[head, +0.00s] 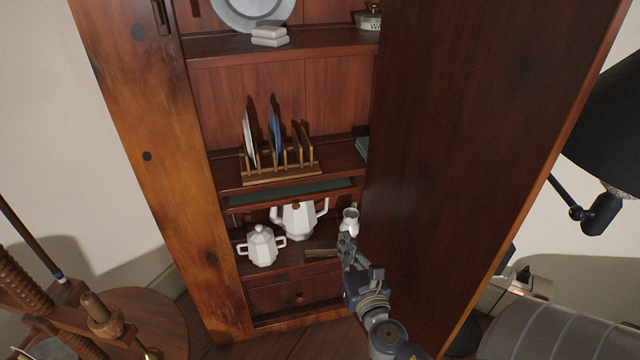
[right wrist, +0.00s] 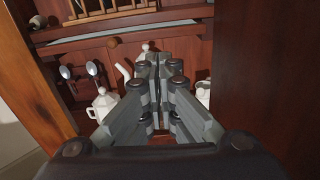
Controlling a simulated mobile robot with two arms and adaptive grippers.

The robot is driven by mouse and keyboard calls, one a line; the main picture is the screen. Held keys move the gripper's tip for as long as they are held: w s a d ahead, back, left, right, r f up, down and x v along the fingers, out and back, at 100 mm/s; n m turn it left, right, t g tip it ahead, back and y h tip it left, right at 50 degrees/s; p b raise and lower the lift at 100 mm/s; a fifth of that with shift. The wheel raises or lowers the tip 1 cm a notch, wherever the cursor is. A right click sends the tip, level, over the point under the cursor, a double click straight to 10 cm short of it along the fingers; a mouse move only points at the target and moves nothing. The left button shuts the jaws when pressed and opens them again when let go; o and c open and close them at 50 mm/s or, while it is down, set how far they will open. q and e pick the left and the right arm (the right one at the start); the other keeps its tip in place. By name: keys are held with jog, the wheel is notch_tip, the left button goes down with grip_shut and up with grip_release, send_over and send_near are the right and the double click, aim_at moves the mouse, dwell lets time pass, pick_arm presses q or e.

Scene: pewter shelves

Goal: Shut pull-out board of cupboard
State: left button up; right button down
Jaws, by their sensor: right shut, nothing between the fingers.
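The cupboard (head: 165,170) stands open in the head view. Its pull-out board (head: 290,193) shows as a green-topped strip with a dark wooden front edge, just under the shelf with the plate rack. How far it sticks out is hard to tell. In the right wrist view the board (right wrist: 125,41) is a pale strip across the upper part. My right gripper (head: 346,240) is shut and empty, in front of the cupboard's lower right, below the board and apart from it. In the right wrist view its fingers (right wrist: 155,62) are together, pointing into the cupboard. My left gripper is not in view.
A white teapot (head: 299,221), lidded pot (head: 262,246) and small jug (head: 349,220) stand below the board, close to my right gripper. The plate rack (head: 280,172) stands above. The large open door (head: 455,140) blocks the right side. A drawer (head: 280,296) is at the bottom.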

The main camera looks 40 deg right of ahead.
send_near(327, 197)
jog(key=shift+n, duration=0.4)
jog(key=x, duration=0.5)
jog(key=shift+w+d+f, duration=0.1)
jog(key=shift+w+d, duration=0.05)
jog(key=shift+w, duration=0.15)
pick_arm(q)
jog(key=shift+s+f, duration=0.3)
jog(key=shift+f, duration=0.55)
pick_arm(e)
jog(key=shift+w+d, duration=0.25)
jog(key=shift+w, duration=0.4)
